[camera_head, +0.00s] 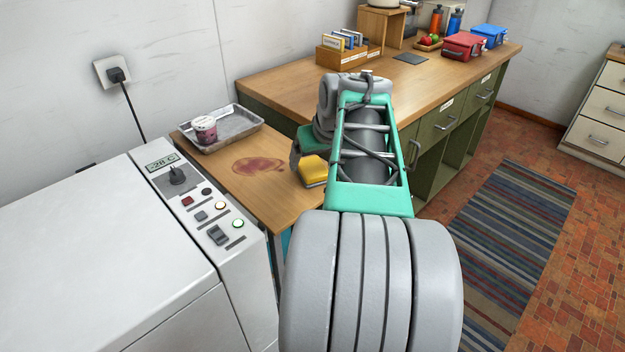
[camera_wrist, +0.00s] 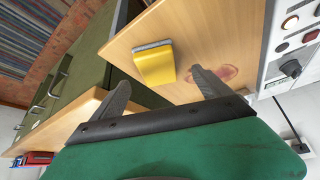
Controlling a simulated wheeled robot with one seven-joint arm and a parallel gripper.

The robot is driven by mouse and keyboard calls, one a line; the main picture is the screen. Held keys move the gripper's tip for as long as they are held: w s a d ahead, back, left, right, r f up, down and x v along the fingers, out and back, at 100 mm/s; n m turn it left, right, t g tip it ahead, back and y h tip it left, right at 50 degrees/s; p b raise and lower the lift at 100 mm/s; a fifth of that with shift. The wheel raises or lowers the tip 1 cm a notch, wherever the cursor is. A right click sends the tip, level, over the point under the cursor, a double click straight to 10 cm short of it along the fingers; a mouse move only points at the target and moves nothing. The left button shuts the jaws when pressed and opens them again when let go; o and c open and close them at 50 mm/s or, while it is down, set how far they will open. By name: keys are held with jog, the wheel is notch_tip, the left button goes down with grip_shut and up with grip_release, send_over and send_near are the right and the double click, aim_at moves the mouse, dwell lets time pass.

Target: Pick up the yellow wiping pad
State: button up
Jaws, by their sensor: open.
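The yellow wiping pad (camera_head: 313,170) lies on the small wooden table (camera_head: 283,204) near its right edge, partly hidden by my arm in the head view. In the wrist view the yellow pad (camera_wrist: 154,64), with a grey edge strip, lies on the tabletop beyond the fingers. My gripper (camera_wrist: 160,88) is open and empty, with its fingers apart and the pad showing between them, not touching it. In the head view, my arm hides most of the gripper.
A reddish stain (camera_head: 258,165) marks the small table beside the pad. A metal tray (camera_head: 243,121) with a tub (camera_head: 205,130) stands behind it. A white freezer (camera_head: 90,255) is at left. The longer workbench (camera_head: 282,96) adjoins behind, above green cabinets (camera_head: 437,135).

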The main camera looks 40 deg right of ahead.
aim_at(313, 167)
jog(key=x, duration=0.5)
jog(key=shift+d+f, duration=0.15)
jog(key=shift+c, duration=0.5)
jog(key=c, duration=1.5)
jog(key=r, duration=0.2)
jog(key=s+r, duration=0.1)
jog(key=r, duration=0.1)
jog(key=shift+d+r, duration=0.1)
jog(key=shift+r, duration=0.1)
jog(key=s+r+p, duration=0.1)
jog(key=s+r, duration=0.2)
jog(key=s, duration=0.1)
jog(key=s+r, duration=0.2)
jog(key=s, duration=0.2)
jog(key=s+r+p, duration=0.1)
jog(key=s+r, duration=0.2)
jog(key=s, duration=0.2)
jog(key=shift+d+r+p, duration=0.15)
jog(key=shift+r+p, duration=0.15)
jog(key=shift+p, duration=0.05)
